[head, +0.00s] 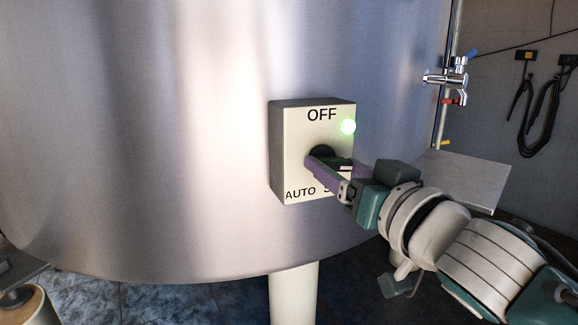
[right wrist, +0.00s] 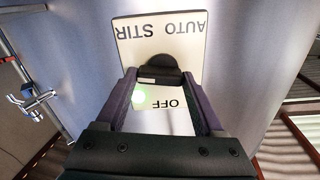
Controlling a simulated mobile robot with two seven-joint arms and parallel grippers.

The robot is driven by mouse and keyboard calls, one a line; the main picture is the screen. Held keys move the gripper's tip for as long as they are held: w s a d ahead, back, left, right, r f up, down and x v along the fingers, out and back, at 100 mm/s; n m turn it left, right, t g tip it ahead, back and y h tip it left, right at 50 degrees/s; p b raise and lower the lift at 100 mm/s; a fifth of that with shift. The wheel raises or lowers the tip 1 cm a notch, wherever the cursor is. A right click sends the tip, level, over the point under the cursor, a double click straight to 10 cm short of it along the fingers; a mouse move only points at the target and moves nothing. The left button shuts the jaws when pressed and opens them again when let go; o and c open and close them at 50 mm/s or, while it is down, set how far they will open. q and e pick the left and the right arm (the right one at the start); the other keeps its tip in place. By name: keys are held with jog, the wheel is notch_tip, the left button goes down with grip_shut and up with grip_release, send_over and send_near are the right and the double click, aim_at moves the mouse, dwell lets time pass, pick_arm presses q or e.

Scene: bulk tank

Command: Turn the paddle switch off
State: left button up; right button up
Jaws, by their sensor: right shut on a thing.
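A cream switch box (head: 293,140) is fixed to the steel tank wall, marked OFF at the top, AUTO at lower left and STIR at lower right. Its black paddle switch (head: 322,153) sits mid-face. My right gripper (head: 328,166) is shut on the paddle, with purple fingers on either side. In the right wrist view the box is upside down and the paddle (right wrist: 160,72) lies between the fingertips. A small pale mark shows on the paddle; the fingers partly hide it, so its exact setting is unclear. My left gripper is out of view.
A green lamp (head: 348,126) glows on the box's upper right. The curved tank (head: 150,130) fills the left and middle. A tap (head: 452,76) and a metal plate (head: 470,180) are to the right. A dark hose (head: 540,120) hangs on the far wall.

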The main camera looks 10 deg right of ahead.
jog(key=n+p, duration=0.1)
jog(key=n, duration=0.2)
jog(key=shift+r+n, duration=0.15)
jog(key=shift+n, duration=0.25)
jog(key=n, duration=0.5)
jog(key=shift+a+p, duration=0.1)
jog(key=shift+p, duration=0.25)
jog(key=n, duration=0.5)
jog(key=shift+n, duration=0.4)
jog(key=n, duration=0.5)
jog(key=shift+a, duration=0.15)
jog(key=o, duration=1.4)
